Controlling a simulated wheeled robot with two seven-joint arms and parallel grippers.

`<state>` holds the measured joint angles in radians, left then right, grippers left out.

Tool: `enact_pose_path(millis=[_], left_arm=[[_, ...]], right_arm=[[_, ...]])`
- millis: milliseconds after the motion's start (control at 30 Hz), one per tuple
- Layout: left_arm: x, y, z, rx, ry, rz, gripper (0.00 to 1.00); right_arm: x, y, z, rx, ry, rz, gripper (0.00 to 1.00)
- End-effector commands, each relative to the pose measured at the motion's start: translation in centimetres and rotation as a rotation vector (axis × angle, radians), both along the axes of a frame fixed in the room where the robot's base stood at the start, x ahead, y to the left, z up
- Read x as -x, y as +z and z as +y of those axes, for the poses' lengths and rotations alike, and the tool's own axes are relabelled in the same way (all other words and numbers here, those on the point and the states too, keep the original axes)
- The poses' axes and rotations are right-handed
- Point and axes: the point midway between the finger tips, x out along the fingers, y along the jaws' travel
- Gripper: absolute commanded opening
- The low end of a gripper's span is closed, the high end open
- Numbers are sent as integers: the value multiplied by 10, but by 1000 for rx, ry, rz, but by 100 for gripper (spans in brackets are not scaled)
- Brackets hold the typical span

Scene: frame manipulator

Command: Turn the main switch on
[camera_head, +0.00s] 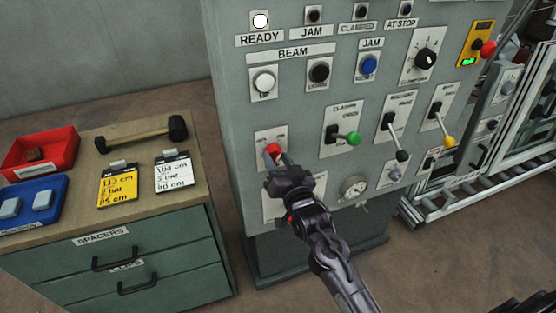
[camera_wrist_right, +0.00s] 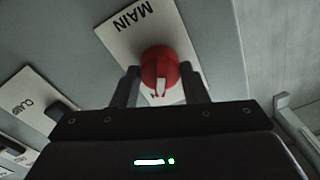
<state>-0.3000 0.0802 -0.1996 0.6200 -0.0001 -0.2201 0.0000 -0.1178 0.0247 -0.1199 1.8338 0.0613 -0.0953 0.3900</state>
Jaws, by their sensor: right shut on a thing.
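The main switch (camera_head: 273,150) is a red rotary knob on a pale plate at the lower left of the grey control panel (camera_head: 226,75). In the right wrist view the red knob (camera_wrist_right: 161,68) sits on a plate marked MAIN (camera_wrist_right: 130,22), with a white mark on its front. My right gripper (camera_head: 279,163) is shut on the knob, one finger on each side of it. The lower part of the plate is hidden behind the knob and the gripper. My left gripper is not in view.
A workbench (camera_head: 75,150) with a hammer (camera_head: 140,135), cards and bins stands at the left. A roller conveyor (camera_head: 470,197) is at the right.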

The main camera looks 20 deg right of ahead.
Motion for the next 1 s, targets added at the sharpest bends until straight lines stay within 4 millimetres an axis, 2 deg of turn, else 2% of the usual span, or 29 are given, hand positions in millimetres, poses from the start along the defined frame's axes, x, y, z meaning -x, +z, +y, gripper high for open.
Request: enact_pose_path(millis=[200, 233, 367, 733, 1000], left_arm=[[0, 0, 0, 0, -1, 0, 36], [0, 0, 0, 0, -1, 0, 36], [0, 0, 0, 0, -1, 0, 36], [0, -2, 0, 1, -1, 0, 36], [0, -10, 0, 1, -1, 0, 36]], right_arm=[[0, -1, 1, -2, 1, 2, 17], [0, -1, 1, -2, 1, 2, 44], [0, 0, 0, -2, 0, 1, 61], [6, -2, 0, 0, 0, 1, 62], [48, -6, -3, -1, 0, 3, 62]])
